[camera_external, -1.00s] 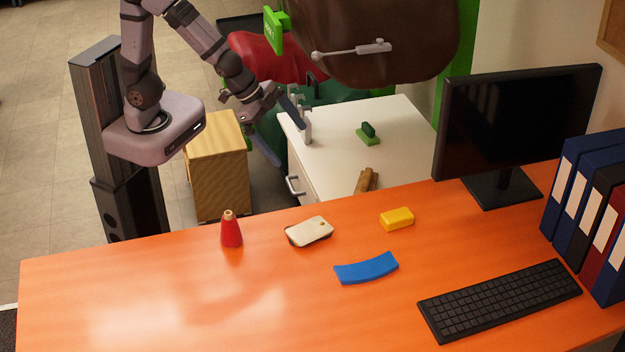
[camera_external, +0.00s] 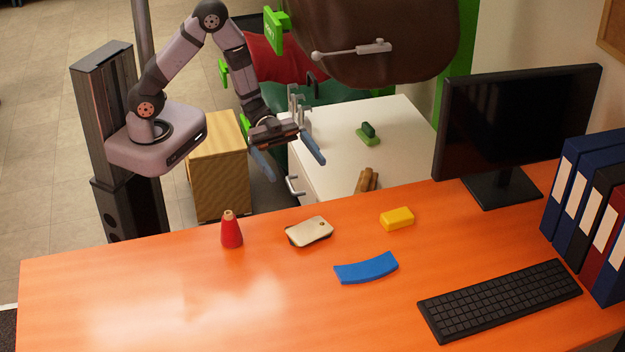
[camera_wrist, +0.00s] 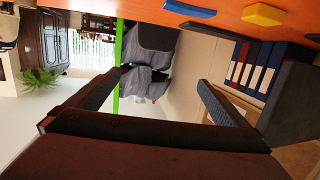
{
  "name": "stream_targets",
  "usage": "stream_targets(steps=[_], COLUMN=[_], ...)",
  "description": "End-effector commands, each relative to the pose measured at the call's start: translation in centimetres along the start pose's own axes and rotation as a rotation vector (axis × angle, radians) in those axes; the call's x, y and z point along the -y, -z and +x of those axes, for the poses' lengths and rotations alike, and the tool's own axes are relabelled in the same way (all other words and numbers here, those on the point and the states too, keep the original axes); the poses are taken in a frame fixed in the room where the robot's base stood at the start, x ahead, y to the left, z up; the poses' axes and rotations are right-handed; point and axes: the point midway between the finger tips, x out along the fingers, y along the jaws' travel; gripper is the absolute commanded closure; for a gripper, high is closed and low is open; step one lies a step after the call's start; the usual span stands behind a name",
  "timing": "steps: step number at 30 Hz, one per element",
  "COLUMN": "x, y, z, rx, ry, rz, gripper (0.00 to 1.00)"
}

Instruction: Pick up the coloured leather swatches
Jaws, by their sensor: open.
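My gripper (camera_external: 296,168) is open and empty, beyond the desk's far edge and near the white cabinet. In the wrist view its two fingers (camera_wrist: 160,77) are spread wide with nothing between them. A blue curved piece (camera_external: 366,268) lies flat on the desk, also in the wrist view (camera_wrist: 190,9). A yellow block (camera_external: 397,218) lies behind it, also in the wrist view (camera_wrist: 264,14).
The desk's left is clear.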

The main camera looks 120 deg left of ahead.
Motion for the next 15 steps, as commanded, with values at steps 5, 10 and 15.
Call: stream_targets(steps=[5,10,15], x=[-0.1,-0.1,0.0], y=[-5.6,-10.3,-13.5], z=[0.8,1.6,2.0], rx=[0.003,0.002,0.001], ry=[0.0,0.001,0.002], rz=[-0.007,-0.003,0.001], gripper=[0.0,0.0,0.0])
